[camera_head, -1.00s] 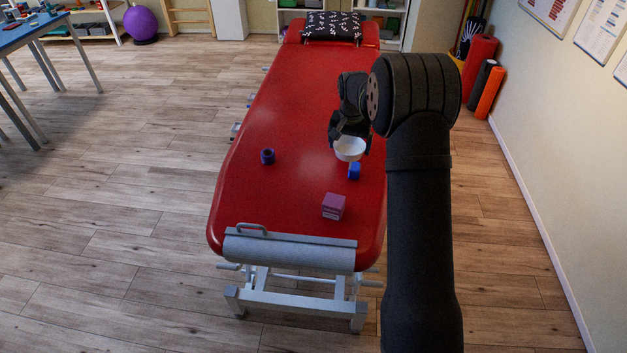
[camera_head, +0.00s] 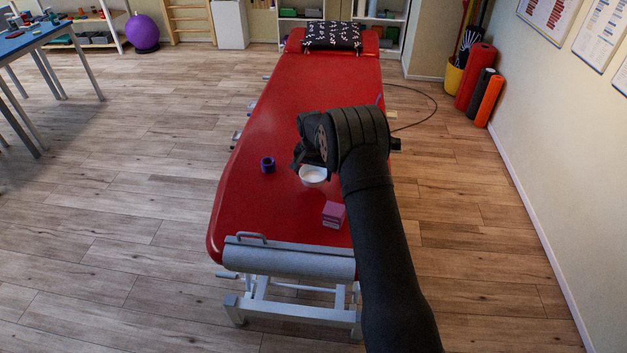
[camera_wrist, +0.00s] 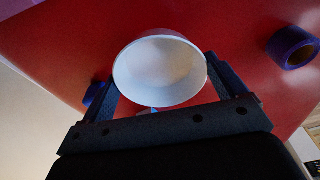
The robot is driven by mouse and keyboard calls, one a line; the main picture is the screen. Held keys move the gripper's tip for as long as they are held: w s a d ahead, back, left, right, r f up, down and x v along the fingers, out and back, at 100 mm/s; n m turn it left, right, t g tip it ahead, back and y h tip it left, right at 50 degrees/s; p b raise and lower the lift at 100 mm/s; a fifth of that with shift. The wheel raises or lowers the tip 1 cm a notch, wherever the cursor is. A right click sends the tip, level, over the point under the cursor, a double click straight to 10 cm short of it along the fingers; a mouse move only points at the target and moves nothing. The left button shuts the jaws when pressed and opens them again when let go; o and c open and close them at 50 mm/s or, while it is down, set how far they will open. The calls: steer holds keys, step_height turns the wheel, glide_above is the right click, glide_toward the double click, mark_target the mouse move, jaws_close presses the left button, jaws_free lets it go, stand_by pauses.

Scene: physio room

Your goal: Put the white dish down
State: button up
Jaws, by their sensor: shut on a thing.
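The white dish (camera_head: 313,175) is over the near half of the red treatment table (camera_head: 235,205), between the purple roll and the pink box in the head view. In the wrist view the dish (camera_wrist: 160,72) sits upright-looking between the two fingers, its empty inside facing the camera. My gripper (camera_wrist: 164,84) is shut on it. In the head view my gripper (camera_head: 306,164) is partly hidden by my arm. I cannot tell how far the dish's base is above the red surface.
A purple roll (camera_head: 268,165) stands left of the dish; a pink box (camera_head: 333,214) lies nearer, to its right. A blue object (camera_wrist: 95,92) shows behind the left finger in the wrist view. The table's left near part is clear.

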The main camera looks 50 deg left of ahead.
mark_target(313, 179)
steer(key=shift+f, duration=1.9)
steer(key=shift+f, duration=0.2)
steer(key=o, duration=0.8)
steer(key=shift+c, duration=0.2)
step_height(313, 179, up, 12)
steer(key=s, duration=0.1)
steer(key=shift+d+r, duration=0.15)
steer(key=shift+d, duration=0.3)
